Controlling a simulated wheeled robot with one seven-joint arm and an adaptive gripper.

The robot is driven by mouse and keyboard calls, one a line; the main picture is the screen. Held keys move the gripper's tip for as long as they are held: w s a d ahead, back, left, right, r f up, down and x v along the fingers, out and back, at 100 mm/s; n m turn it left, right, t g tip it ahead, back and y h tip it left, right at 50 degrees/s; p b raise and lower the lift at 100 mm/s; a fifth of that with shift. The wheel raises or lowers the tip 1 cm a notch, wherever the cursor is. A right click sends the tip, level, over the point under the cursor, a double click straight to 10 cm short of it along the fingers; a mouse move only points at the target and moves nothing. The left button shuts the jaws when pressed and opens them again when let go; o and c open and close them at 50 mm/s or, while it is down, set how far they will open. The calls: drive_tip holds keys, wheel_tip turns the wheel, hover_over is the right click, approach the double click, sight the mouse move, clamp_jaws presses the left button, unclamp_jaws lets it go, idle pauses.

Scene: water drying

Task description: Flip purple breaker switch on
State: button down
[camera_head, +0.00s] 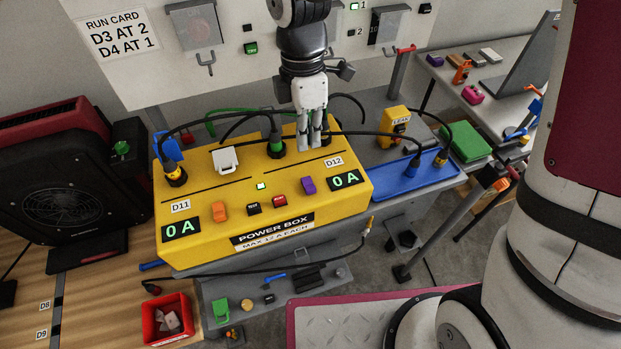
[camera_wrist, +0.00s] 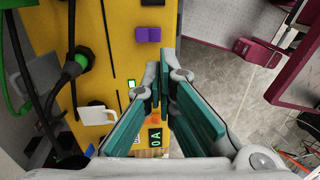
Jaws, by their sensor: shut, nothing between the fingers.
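The yellow power box (camera_head: 265,215) stands on a bench, with 0 A on both its D11 and D12 displays. The purple breaker switch (camera_head: 308,185) sits on its top face, left of the D12 display (camera_head: 345,180). In the wrist view the purple switch (camera_wrist: 148,34) shows beyond the fingertips. My gripper (camera_head: 311,147) is shut and empty, over the back part of the box, behind the purple switch and apart from it. Its teal-padded fingers also show in the wrist view (camera_wrist: 160,75).
An orange switch (camera_head: 219,212), a black button (camera_head: 254,209) and a red button (camera_head: 279,200) share the box top. Black cables and a green plug (camera_head: 276,142) stand near my gripper. A blue tray (camera_head: 405,182) lies to the right.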

sight(309, 186)
drive_tip(key=f, duration=0.4)
drive_tip(key=s+f+p, duration=0.1)
drive_tip(key=f, duration=0.7)
drive_tip(key=shift+s+d+f+p, duration=0.2)
drive_tip(key=shift+s+f+p, duration=0.1)
drive_tip(key=shift+f, duration=0.1)
drive_tip(key=shift+f, duration=0.1)
drive_tip(key=shift+s+f, duration=0.2)
drive_tip(key=shift+f, duration=0.15)
drive_tip(key=shift+w+r, duration=0.1)
drive_tip(key=shift+w+a+r+b, duration=0.15)
drive_tip(key=shift+w+r+b, duration=0.1)
drive_tip(key=shift+w+b, duration=0.35)
drive_tip(key=shift+w, duration=0.1)
drive_tip(key=shift+r, duration=0.15)
